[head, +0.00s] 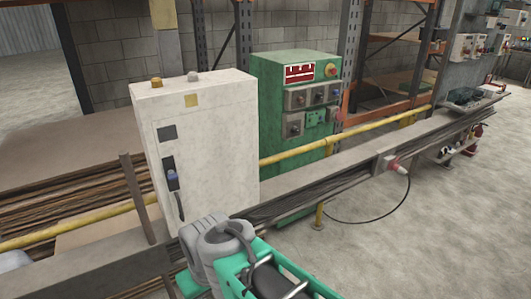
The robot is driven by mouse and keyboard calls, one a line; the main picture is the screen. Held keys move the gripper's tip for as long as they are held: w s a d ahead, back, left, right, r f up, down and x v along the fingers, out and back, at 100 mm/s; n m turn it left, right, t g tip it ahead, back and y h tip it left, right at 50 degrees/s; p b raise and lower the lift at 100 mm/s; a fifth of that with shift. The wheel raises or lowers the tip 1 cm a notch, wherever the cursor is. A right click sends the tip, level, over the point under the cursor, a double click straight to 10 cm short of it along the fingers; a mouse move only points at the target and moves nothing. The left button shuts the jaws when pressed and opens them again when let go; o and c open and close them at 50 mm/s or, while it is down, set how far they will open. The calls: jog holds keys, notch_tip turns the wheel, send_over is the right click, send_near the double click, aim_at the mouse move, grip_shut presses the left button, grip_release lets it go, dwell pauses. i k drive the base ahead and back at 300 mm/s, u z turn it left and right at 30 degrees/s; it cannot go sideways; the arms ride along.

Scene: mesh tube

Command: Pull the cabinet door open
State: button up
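A tall off-white cabinet (222,140) stands left of centre in the head view. Its face has a small yellow label, a dark square panel and a dark latch with a blue part (172,180) near the left edge. A dark curved piece hangs just below the latch. I see no open gap along the door. A green cabinet (268,95) with a red panel, knobs and a red button on yellow stands behind to the right. My grey and teal arm shows at the bottom, in front of the white cabinet's foot. My gripper cannot be made out.
A long grey beam (325,182) with cables runs across the scene beside the white cabinet. A yellow rail (375,131) runs behind it. A grey post (137,200) stands left of the cabinet. Open concrete floor (440,220) lies to the right.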

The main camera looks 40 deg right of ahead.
aim_at(208, 134)
jog(key=z, duration=0.25)
jog(key=i, duration=0.35)
jog(key=u, duration=1.65)
